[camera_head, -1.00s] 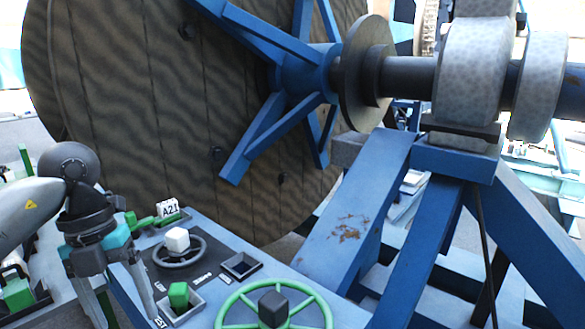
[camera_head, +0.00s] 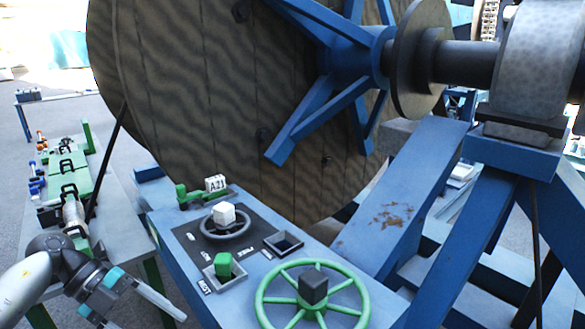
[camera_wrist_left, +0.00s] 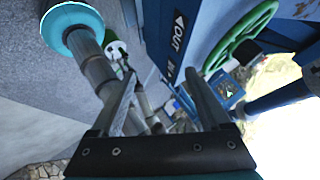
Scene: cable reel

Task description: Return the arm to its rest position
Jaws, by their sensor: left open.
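My left arm comes in at the lower left of the head view. Its dark gripper with teal parts (camera_head: 148,308) is low beside the left side of the blue control panel (camera_head: 170,262), clear of the panel's controls. Its lower finger is partly cut off by the picture edge. In the left wrist view the two fingers (camera_wrist_left: 160,78) stand apart with nothing held between them. The right arm does not show.
The panel carries a green handwheel (camera_head: 312,296), a small grey wheel with a white knob (camera_head: 224,214) and a green block (camera_head: 223,265). The large cable reel (camera_head: 220,110) and blue stand (camera_head: 405,200) rise behind. A bench with green parts (camera_head: 68,165) is at left.

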